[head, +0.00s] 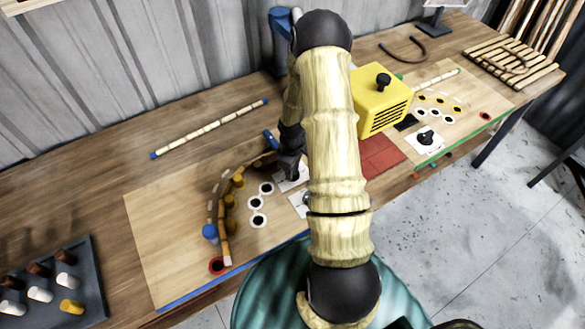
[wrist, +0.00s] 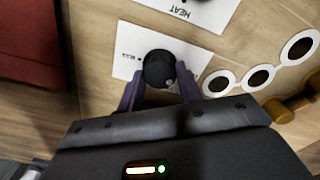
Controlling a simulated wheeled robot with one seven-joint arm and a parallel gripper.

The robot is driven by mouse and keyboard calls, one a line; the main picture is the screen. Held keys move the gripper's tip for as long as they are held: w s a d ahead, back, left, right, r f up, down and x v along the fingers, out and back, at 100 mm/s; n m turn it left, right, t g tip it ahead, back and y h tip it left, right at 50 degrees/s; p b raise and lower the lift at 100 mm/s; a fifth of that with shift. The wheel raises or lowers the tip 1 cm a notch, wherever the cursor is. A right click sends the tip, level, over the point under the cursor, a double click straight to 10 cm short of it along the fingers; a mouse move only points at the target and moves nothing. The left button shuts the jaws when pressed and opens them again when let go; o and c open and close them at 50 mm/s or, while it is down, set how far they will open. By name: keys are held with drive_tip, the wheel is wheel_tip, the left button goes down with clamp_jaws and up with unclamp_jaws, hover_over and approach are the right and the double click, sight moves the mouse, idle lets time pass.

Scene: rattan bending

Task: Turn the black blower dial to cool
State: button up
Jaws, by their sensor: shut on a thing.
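A black round dial (wrist: 158,68) stands on a white card (wrist: 125,56) in the wrist view. The card's small print is too blurred to read. My gripper (wrist: 160,88) is shut on this dial, one finger on each side. In the head view my gripper (head: 291,170) is low over the same card, at the left board, and mostly hides the dial. A second card, marked HEAT (wrist: 200,22), lies beside it at the top of the wrist view; its dark dial is cut off by the frame edge. The pointer setting of the held dial cannot be made out.
A bent rattan strip (head: 222,212) curves around yellow pegs left of my gripper, near white rings (head: 258,219). A yellow blower box (head: 382,100) stands to the right, by a red mat (head: 383,155). A straight cane (head: 208,129) lies behind.

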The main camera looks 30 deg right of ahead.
drive_tip(key=shift+w+r+n, duration=0.1)
drive_tip(key=shift+n, duration=1.2)
drive_tip(key=o, duration=1)
wheel_tip(320, 180, up, 17)
drive_tip(key=b, duration=0.1)
drive_tip(key=shift+r, duration=0.15)
